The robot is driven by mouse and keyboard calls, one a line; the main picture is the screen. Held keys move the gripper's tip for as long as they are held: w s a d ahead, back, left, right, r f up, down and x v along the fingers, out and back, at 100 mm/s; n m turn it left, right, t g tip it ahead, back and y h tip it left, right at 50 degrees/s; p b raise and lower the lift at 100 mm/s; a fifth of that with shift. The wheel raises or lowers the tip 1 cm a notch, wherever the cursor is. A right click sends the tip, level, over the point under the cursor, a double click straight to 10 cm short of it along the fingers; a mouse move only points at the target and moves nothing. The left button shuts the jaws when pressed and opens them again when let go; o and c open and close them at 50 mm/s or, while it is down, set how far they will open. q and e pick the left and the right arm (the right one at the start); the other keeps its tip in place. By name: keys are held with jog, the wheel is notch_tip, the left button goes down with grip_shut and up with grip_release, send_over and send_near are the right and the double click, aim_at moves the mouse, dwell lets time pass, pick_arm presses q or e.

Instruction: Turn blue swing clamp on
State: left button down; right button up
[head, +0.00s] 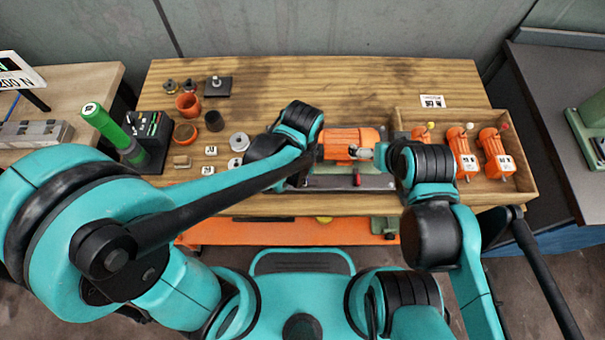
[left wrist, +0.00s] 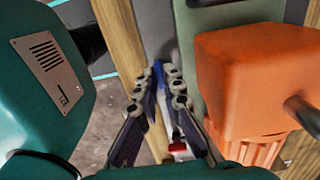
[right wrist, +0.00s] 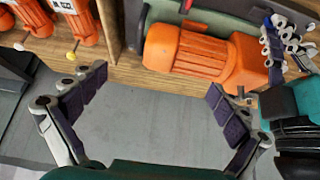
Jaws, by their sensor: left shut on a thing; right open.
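The blue swing clamp shows only as a thin blue piece (left wrist: 158,76) between the fingertips in the left wrist view; most of it is hidden. My left gripper (left wrist: 165,80) is shut on this blue piece, beside an orange motor (left wrist: 245,75). In the right wrist view the left fingers (right wrist: 282,42) stand at the motor's right end. My right gripper (right wrist: 155,95) is open and empty, in front of the motor (right wrist: 200,55). In the head view the motor (head: 345,140) lies on the bench, and my arms hide both grippers.
A wooden tray (head: 530,190) with several orange motors stands at the right. A red clamp part (head: 357,180) is near the bench's front edge. Cups, discs and a green cylinder (head: 105,125) are at the left. The back of the bench is mostly clear.

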pick_arm(q)
jog(key=shift+n, duration=0.4)
jog(key=n, duration=0.3)
jog(key=shift+n, duration=0.3)
jog(key=n, duration=0.4)
jog(key=shift+n, duration=0.3)
jog(key=n, duration=0.4)
jog(key=shift+n, duration=2.5)
jog(key=c, duration=1.7)
grip_release()
